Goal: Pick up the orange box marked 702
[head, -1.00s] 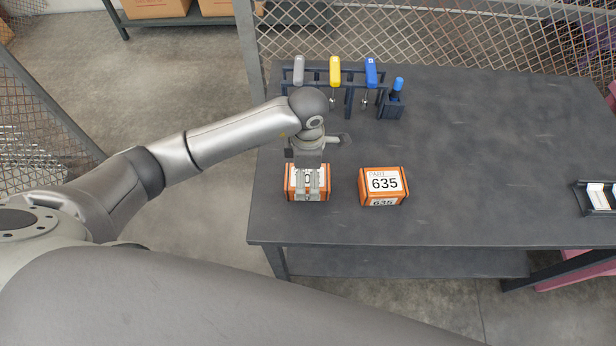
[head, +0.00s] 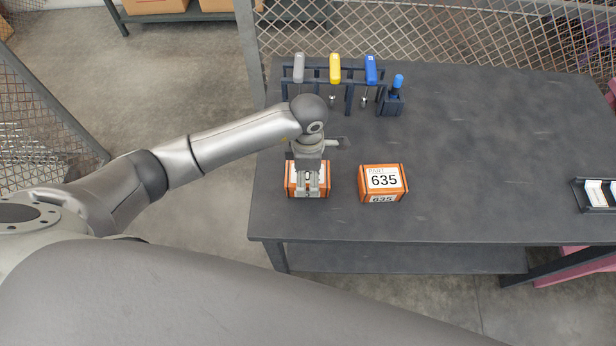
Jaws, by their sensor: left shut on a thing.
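An orange box (head: 291,190) is at the near left of the dark table, under my left gripper (head: 308,190). The gripper points down and is shut on this box; its fingers and palm cover the label, so I cannot read the number. I cannot tell whether the box is lifted off the table. A second orange box, marked 635 (head: 384,182), sits to the right, apart from the gripper. My right gripper is not in view.
Behind the boxes, a dark rack (head: 349,95) holds screwdrivers with grey, yellow and blue handles. A small holder (head: 392,103) with a blue-handled tool stands beside it. A dark tray (head: 596,196) is at the right edge. The table's middle (head: 480,150) is clear.

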